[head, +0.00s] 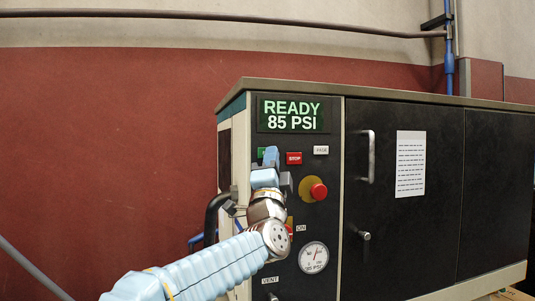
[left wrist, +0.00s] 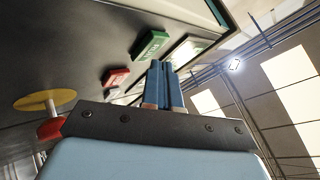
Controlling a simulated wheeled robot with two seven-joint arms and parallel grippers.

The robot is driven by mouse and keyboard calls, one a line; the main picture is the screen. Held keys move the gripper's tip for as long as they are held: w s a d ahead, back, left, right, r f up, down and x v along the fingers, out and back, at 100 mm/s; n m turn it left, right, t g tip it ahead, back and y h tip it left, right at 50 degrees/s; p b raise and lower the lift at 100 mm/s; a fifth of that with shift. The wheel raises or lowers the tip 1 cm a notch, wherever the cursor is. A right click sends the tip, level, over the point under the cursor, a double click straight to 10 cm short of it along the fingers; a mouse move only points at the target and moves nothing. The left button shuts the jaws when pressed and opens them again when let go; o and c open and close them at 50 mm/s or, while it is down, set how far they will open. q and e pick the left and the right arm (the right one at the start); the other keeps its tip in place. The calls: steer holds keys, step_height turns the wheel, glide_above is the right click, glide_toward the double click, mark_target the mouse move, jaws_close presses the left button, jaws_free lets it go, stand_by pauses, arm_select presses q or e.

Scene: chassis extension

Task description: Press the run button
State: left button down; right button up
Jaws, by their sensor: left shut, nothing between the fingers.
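In the left wrist view the fingertips (left wrist: 160,66) appear just beside the green button. I cannot tell whether they touch it. My right gripper is not in view.
A red STOP button (head: 294,158) and a white button (head: 321,150) are to the right. A red emergency knob (head: 318,191) on a yellow plate stands out below. The display (head: 291,115) reads READY 85 PSI. A gauge (head: 313,257) sits lower.

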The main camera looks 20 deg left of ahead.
arm_select(q)
steer(key=shift+w+a, duration=0.15)
steer(key=shift+w+a, duration=0.2)
steer(key=shift+w, duration=0.1)
stand_by(0.8)
steer(key=shift+s, duration=0.1)
steer(key=shift+s+d, duration=0.45)
steer(key=shift+s, duration=0.15)
steer(key=shift+s+d+b, duration=0.5)
steer(key=shift+s+d, duration=0.2)
steer(key=shift+s, duration=0.35)
steer(key=shift+s+d+b, duration=0.45)
steer(key=shift+s+d, duration=0.25)
steer(key=shift+s, duration=0.3)
